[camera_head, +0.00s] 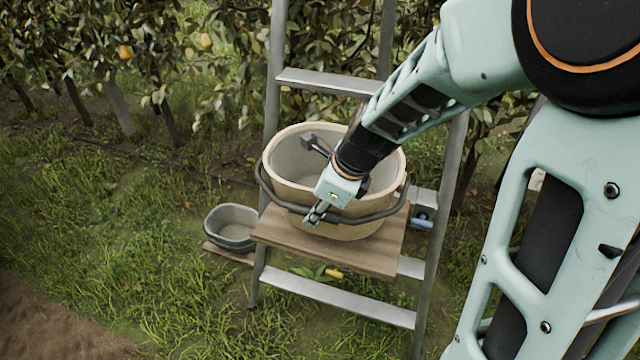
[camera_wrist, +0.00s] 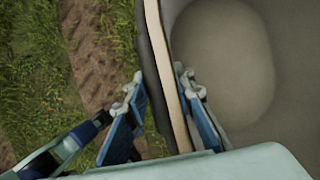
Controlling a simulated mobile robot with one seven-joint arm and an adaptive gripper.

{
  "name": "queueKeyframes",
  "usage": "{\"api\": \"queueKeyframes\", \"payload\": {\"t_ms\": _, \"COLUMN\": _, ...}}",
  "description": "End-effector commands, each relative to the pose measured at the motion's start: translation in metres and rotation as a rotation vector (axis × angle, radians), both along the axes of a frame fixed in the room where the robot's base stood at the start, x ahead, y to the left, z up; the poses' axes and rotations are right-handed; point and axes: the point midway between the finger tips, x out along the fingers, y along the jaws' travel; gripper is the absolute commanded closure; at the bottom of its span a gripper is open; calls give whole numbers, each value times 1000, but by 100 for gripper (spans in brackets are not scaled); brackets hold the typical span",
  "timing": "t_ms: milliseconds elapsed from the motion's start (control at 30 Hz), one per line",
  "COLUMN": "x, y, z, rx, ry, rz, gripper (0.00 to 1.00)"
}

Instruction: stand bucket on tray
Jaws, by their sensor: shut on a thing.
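The beige bucket (camera_head: 290,196) is upright over the wooden tray (camera_head: 275,233), which is fixed to the ladder. Its base looks to be on the tray or very close to it; I cannot tell whether they touch. Its dark handle hangs down around the front. My gripper (camera_head: 322,213) is at the bucket's near rim. In the wrist view, my gripper (camera_wrist: 160,100) is shut on the rim of the bucket (camera_wrist: 225,65), one finger inside and one outside. The bucket looks empty where its inside shows.
The metal ladder (camera_head: 272,80) rises behind and beside the tray. A grey basin (camera_head: 231,226) sits on a board on the grass at left. A small blue and grey object (camera_head: 424,208) is right of the tray. Pear branches with fruit (camera_head: 125,52) fill the back.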

Motion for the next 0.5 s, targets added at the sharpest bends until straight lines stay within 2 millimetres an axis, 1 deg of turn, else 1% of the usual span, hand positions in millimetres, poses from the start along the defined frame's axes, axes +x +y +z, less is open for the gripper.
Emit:
{"api": "queueKeyframes", "payload": {"t_ms": 33, "x": 3, "y": -1, "z": -3, "rx": 0, "ry": -7, "rz": 1, "gripper": 100}}
{"api": "queueKeyframes", "payload": {"t_ms": 167, "x": 4, "y": -3, "z": -4, "rx": 0, "ry": -6, "rz": 2, "gripper": 100}}
{"api": "queueKeyframes", "payload": {"t_ms": 267, "x": 5, "y": -7, "z": -10, "rx": 0, "ry": -6, "rz": 0, "gripper": 100}}
{"api": "queueKeyframes", "payload": {"t_ms": 333, "x": 7, "y": -11, "z": -16, "rx": -1, "ry": -6, "rz": -1, "gripper": 100}}
{"api": "queueKeyframes", "payload": {"t_ms": 500, "x": 6, "y": -10, "z": -37, "rx": 0, "ry": -6, "rz": 2, "gripper": 100}}
